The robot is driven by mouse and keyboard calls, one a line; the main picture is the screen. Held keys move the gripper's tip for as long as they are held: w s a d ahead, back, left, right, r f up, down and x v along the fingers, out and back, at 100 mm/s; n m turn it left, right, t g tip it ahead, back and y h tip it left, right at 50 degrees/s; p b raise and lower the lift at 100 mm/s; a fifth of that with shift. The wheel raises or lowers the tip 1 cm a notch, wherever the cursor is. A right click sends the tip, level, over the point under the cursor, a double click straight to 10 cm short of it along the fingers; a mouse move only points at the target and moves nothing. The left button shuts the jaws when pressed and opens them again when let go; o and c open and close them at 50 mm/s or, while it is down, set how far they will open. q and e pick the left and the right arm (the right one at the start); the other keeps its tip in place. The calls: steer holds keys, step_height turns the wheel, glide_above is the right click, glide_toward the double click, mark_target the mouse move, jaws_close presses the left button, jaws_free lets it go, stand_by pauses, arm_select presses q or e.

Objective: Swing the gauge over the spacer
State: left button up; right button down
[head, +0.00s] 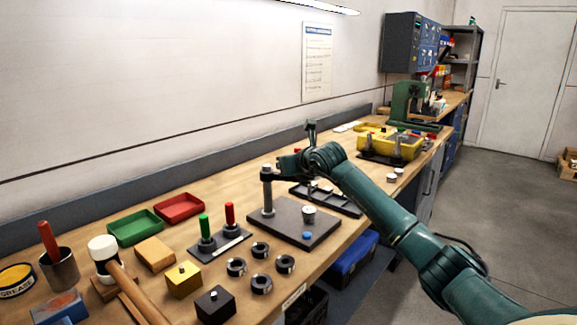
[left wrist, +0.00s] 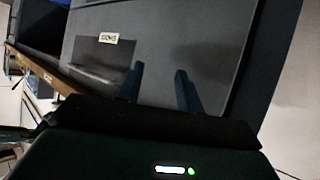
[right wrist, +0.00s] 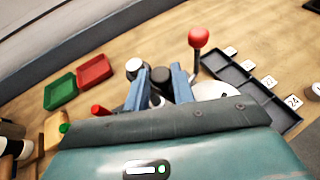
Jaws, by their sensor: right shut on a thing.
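The stand's dark base plate (head: 272,232) lies on the bench with an upright post (head: 267,192) at its left. A small metal cylinder, apparently the spacer (head: 308,214), stands on the plate right of the post. My right gripper (head: 290,163) is at the post's top, above the plate. In the right wrist view its fingers (right wrist: 161,75) are closed around a small dark part, apparently of the gauge; a pale round disc (right wrist: 215,91) beside them may be its dial. My arm hides most of the gauge in the head view. My left gripper (left wrist: 158,84) is open and empty, away from the bench top.
A red ball knob on a stalk (right wrist: 198,38) rises beside a black compartment tray (right wrist: 250,85). Dark rings (head: 261,284), red- and green-handled plugs (head: 218,246), and a mallet (head: 104,248) crowd the near bench. A red tray (head: 180,208) is behind.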

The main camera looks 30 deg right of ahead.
steer(key=shift+f, duration=0.1)
steer(key=c, duration=1.2)
jaws_free()
arm_select(q)
steer(key=b, duration=0.1)
steer(key=f+b, duration=0.1)
steer(key=b, duration=0.1)
steer(key=shift+w+d+f+n, duration=0.1)
steer(key=shift+w+f+n, duration=0.05)
steer(key=shift+f+n, duration=0.15)
arm_select(e)
steer(key=d+v, duration=0.1)
steer(key=v, duration=1.2)
steer(key=shift+a, duration=0.5)
arm_select(q)
steer(key=shift+f, duration=0.15)
arm_select(e)
steer(key=shift+s, duration=0.1)
